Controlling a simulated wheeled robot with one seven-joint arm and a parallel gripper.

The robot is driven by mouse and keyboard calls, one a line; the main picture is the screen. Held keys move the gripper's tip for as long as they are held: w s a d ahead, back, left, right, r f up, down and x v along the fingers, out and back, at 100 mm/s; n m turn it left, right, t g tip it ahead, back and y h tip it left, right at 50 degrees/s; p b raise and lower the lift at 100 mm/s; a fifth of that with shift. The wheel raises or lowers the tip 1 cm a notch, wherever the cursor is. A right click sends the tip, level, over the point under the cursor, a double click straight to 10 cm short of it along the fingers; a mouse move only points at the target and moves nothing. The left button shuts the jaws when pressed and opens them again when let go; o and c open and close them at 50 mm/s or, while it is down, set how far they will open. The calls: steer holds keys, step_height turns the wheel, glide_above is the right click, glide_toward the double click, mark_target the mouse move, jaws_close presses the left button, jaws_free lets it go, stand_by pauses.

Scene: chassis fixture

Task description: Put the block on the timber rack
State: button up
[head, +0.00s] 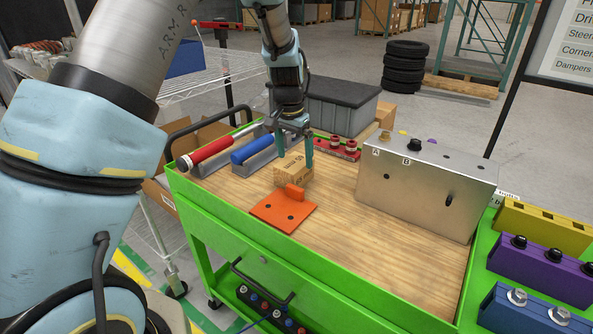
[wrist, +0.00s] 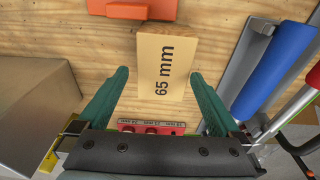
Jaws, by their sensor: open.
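The block (head: 292,176) is a pale wooden piece lying on the wooden top of the green cart, behind the orange plate. In the wrist view the block (wrist: 164,66) shows the print "65 mm". My gripper (head: 296,161) is open just above the block in the head view. In the wrist view the teal fingers of my gripper (wrist: 160,74) are on either side of the block's near part, with a gap on each side. I cannot tell whether the fingertips are down at block height. No thing in view is clearly the timber rack.
An orange plate (head: 283,212) with an upright tab is just in front of the block. Red (head: 211,151) and blue (head: 251,149) cylinders lie in grey cradles to the left. A metal box (head: 427,186) stands to the right. Bare wood lies between plate and box.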

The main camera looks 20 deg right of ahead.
mark_target(294, 162)
steer(key=shift+w+d+f+p, duration=0.15)
steer(key=shift+f+p, duration=0.3)
steer(key=shift+f, duration=0.95)
steer(key=shift+w+a+f+p, duration=0.15)
steer(key=shift+f+p, duration=0.3)
steer(key=shift+f, duration=0.95)
steer(key=shift+d, duration=0.1)
steer(key=c, duration=1.5)
